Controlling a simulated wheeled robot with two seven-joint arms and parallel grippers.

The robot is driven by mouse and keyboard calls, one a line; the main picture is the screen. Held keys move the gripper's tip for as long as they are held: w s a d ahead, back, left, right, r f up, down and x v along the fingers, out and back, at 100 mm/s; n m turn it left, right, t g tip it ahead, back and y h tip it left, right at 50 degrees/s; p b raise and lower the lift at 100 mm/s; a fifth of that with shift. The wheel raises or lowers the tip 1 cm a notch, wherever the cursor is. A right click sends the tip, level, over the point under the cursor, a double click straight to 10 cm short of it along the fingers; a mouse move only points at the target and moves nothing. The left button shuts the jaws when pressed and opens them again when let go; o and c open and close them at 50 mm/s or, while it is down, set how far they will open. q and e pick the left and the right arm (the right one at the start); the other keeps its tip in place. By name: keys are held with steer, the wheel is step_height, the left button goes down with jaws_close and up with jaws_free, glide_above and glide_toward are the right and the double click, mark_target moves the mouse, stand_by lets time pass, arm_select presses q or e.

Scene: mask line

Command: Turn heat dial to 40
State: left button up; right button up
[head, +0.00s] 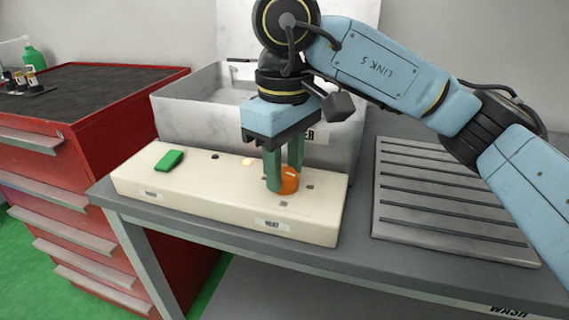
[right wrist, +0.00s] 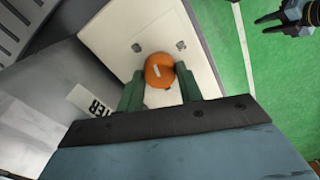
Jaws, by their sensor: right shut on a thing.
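An orange round dial (head: 289,181) sits on the right part of a cream control box (head: 228,202), above a label that reads HEAT. My right gripper (head: 282,184) comes down from above with its green fingers on either side of the dial, shut on it. In the right wrist view the orange dial (right wrist: 159,70) shows between the two green fingers (right wrist: 160,88), with a pale pointer mark on its top. Small grey marks lie on the panel around the dial; their numbers are too small to read. A gripper (right wrist: 287,16) at the top right of the wrist view appears to be my left one, its fingers apart.
A green switch (head: 169,160) is on the left of the control box. A grey metal tank (head: 200,100) stands behind the box. A ridged grey rack (head: 450,205) lies right on the bench. A red tool cabinet (head: 105,150) stands left.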

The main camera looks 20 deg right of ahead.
steer(key=n, duration=0.4)
arm_select(q)
steer(key=shift+w+d+r, duration=0.1)
steer(key=shift+w+r, duration=0.1)
steer(key=shift+w, duration=0.2)
arm_select(e)
steer(key=shift+n, duration=0.6)
arm_select(q)
steer(key=shift+s+f, duration=0.1)
steer(key=shift+s, duration=0.15)
arm_select(e)
steer(key=o, duration=1)
